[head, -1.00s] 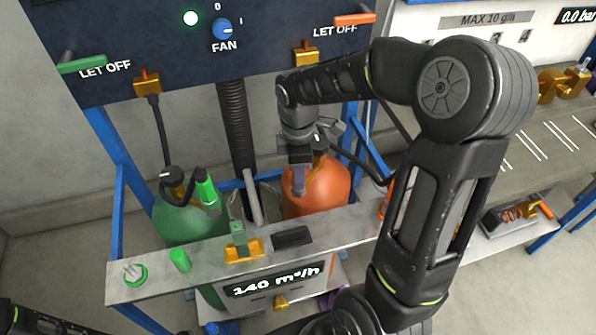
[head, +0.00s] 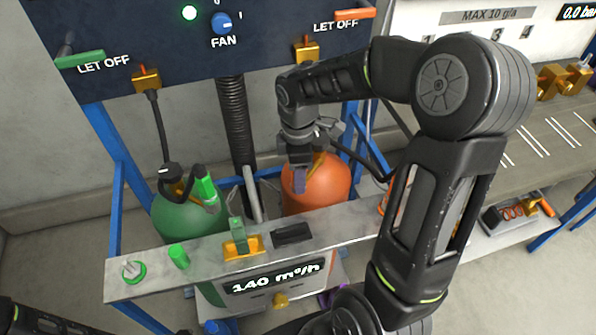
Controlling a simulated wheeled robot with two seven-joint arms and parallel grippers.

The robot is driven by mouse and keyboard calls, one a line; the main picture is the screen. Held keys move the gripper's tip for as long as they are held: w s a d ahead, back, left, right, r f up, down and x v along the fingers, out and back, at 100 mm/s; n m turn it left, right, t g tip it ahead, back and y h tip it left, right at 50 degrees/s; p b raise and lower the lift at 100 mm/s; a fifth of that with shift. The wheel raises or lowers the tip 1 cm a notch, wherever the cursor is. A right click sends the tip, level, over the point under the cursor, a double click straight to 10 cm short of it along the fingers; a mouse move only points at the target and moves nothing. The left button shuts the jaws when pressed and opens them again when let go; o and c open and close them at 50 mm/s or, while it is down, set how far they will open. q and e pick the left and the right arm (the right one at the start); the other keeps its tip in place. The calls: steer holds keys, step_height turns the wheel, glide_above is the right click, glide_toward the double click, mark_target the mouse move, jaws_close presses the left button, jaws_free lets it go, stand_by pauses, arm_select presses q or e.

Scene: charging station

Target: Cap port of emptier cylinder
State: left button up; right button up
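A green cylinder (head: 185,225) stands at the left in the blue frame, with a black valve and a bright green fitting (head: 206,190) on a hose at its top. An orange cylinder (head: 325,187) stands to its right. My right gripper (head: 300,178) is at the top of the orange cylinder, pointing down; it hides most of the valve and port there. Whether its fingers are open or hold something cannot be made out. A small green cap-like piece (head: 178,257) stands on the grey shelf (head: 205,262). My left arm shows only at the lower left corner; its gripper is out of view.
The shelf in front also bears a green ring with a metal piece (head: 133,271), a brass block with a green lever (head: 241,242) and a dark block (head: 292,233). The dark panel above has a FAN knob (head: 221,23). A bench (head: 545,140) lies at the right.

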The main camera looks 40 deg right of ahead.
step_height(320, 180, up, 8)
steer(key=shift+f, duration=0.1)
stand_by(0.4)
stand_by(0.9)
